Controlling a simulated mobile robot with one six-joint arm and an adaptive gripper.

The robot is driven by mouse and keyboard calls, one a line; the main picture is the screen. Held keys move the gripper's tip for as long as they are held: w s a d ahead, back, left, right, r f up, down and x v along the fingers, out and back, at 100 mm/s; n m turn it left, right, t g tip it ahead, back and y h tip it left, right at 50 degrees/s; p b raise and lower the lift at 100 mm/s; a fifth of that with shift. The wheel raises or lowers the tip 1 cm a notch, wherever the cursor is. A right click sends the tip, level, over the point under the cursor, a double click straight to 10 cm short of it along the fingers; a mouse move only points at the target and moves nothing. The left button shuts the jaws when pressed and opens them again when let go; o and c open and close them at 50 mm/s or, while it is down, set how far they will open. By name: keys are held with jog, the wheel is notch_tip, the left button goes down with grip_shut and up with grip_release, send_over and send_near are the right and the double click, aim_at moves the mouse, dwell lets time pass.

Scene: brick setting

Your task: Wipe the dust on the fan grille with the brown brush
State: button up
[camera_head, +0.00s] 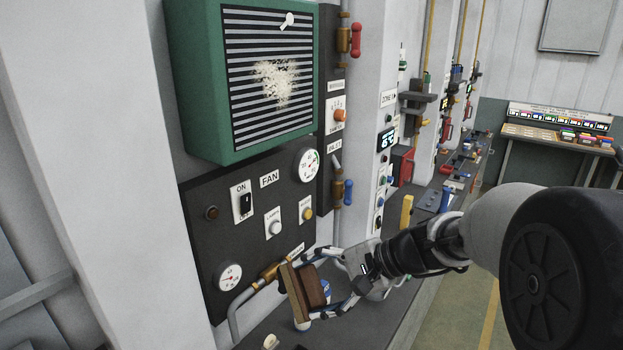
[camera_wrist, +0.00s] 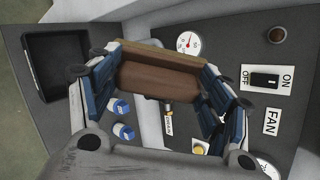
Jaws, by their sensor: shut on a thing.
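The fan grille (camera_head: 235,75) is a set of dark horizontal slats in a green housing (camera_head: 198,85) on the wall. A pale patch of dust (camera_head: 277,82) lies on the middle of the slats. My gripper (camera_head: 322,290) is shut on the brown brush (camera_head: 309,287), below the grille and in front of the lower part of the fan panel. In the wrist view the brush (camera_wrist: 158,78) sits between the blue finger pads, with a lighter tan strip along its far edge. The brush is apart from the grille.
The dark fan panel (camera_head: 230,255) below the housing carries gauges, a switch and knobs. A pipe (camera_head: 245,296) with a brass fitting runs close to the brush. The wrist view shows a black tray (camera_wrist: 57,62) and blue-capped items (camera_wrist: 122,130). A red-handled valve (camera_head: 356,40) stands right of the grille.

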jog(key=w+r+m+t+y+p, duration=0.2)
jog(key=r+t+p, duration=0.15)
jog(key=r, duration=1.25)
jog(key=w+r+m+t+y+p, duration=0.2)
jog(key=r+t+p, duration=0.15)
jog(key=r, duration=1.35)
jog(key=p+x, duration=0.1)
jog(key=x, duration=0.5)
jog(key=shift+w+a+t+p, duration=0.2)
jog(key=shift+a+t+p, duration=0.1)
jog(key=shift+a+p, duration=0.1)
jog(key=shift+x, duration=0.9)
jog(key=shift+r, duration=0.1)
